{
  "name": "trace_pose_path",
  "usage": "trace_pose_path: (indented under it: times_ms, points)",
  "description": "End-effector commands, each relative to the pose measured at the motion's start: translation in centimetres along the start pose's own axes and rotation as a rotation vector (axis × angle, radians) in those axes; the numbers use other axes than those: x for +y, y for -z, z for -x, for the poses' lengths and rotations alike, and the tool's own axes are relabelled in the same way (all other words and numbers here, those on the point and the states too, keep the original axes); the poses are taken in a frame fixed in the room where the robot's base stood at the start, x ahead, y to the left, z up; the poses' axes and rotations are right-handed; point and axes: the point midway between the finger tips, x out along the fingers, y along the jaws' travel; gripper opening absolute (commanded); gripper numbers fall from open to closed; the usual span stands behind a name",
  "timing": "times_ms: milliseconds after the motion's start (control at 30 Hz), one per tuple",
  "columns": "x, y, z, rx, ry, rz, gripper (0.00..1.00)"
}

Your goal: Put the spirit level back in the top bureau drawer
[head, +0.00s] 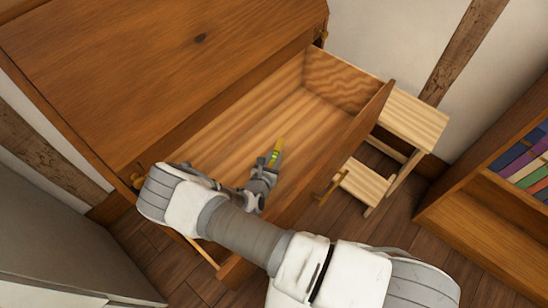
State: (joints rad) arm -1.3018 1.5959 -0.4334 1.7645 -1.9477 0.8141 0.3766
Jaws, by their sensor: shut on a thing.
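The spirit level (278,149) is a small yellow bar with a greenish vial. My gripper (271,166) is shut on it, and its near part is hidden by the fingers. The top bureau drawer (352,146) is pulled open, with a pale wood inside that looks empty where I can see it. My gripper and the level are over the drawer's opening, near the front panel. I cannot tell whether the level touches the drawer floor. My arm hides the near left part of the drawer.
The bureau's sloping front (170,60) rises behind the drawer. A small pale step stool (412,118) stands at the drawer's right. A bookcase (475,212) with several books is at the far right. Plank floor (393,217) shows between them.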

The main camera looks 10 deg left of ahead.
Motion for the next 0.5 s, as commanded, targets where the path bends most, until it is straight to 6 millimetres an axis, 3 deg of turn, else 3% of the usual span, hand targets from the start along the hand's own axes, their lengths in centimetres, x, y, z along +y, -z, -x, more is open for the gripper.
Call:
trace_pose_path:
  times_ms: [33,200,500]
  points:
    - [-0.02,0.12,-0.05,0.000,0.000,0.000,0.31]
    - [-0.02,0.08,-0.03,0.000,0.000,0.000,0.57]
    - [0.00,-0.23,0.10,0.000,0.000,0.000,0.57]
